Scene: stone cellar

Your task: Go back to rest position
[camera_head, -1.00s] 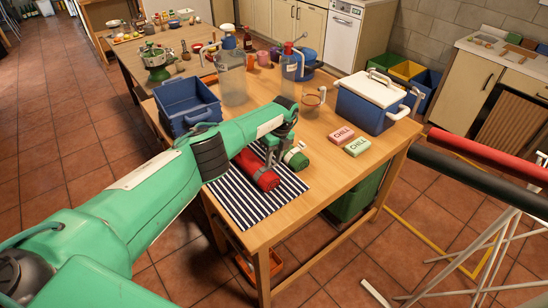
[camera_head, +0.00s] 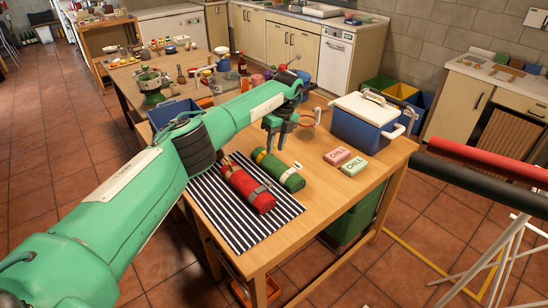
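My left arm reaches in from the left over the wooden table (camera_head: 316,199). My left gripper (camera_head: 277,146) points down above the table, just behind the green roll. Its fingers stand apart with nothing seen between them. My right gripper is not in view.
A blue cooler with a white lid (camera_head: 366,120) stands at the table's right. Pink (camera_head: 338,156) and green (camera_head: 354,167) CHILL packs lie before it. My arm partly hides a blue crate (camera_head: 168,113) and things behind. The table's front right is clear.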

